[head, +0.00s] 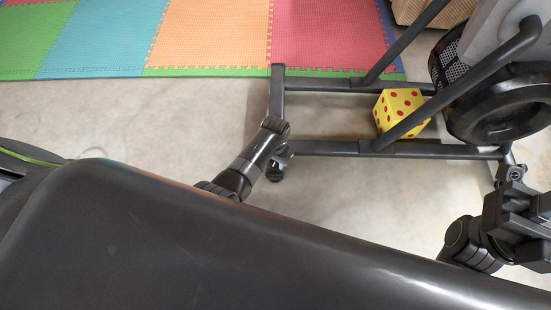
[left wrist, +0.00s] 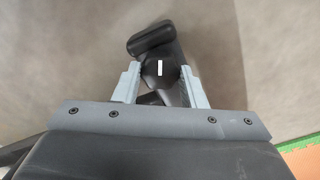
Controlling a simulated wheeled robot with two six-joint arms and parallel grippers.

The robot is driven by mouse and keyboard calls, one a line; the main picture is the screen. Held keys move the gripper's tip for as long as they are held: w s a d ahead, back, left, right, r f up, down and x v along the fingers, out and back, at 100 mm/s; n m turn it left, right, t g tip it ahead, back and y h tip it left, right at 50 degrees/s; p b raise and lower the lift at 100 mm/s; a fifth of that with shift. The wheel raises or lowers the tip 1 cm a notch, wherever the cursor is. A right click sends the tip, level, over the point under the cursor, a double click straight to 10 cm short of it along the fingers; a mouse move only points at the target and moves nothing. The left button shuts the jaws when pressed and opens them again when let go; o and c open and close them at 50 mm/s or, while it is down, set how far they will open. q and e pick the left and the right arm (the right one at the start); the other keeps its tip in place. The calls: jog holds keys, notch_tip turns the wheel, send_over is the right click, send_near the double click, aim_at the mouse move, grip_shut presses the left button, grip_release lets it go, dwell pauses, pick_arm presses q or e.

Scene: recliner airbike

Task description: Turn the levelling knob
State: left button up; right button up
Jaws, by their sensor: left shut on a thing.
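The dark knob (left wrist: 162,70) with a white mark shows in the left wrist view, between the two grey fingers of my left gripper (left wrist: 161,85). The gripper is shut on the knob. A black rounded end piece (left wrist: 150,38) of the bike frame lies just beyond it. In the head view my left gripper (head: 278,150) is at the left end of the near floor bar of the bike frame (head: 330,148). The knob is not clear there. My right gripper (head: 512,180) is at the right edge; its fingers cannot be made out well.
A yellow die with red dots (head: 402,110) sits between the floor bars. A black wheel-like part (head: 505,105) stands at the right. Coloured foam mats (head: 210,35) lie at the back. Bare floor (head: 110,115) shows left.

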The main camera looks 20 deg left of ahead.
pick_arm(q)
jog(key=shift+r+m+p, duration=0.2)
jog(key=shift+m+p, duration=0.45)
jog(key=shift+m, duration=0.05)
jog(key=shift+f+m, duration=0.25)
jog(key=shift+m, duration=0.55)
jog(key=shift+p, duration=0.3)
jog(key=shift+r+m+p, duration=0.2)
jog(key=shift+m+p, duration=0.1)
jog(key=shift+m, duration=0.6)
jog(key=shift+f+m+p, duration=0.2)
jog(key=shift+m+p, duration=0.1)
jog(key=shift+m, duration=0.3)
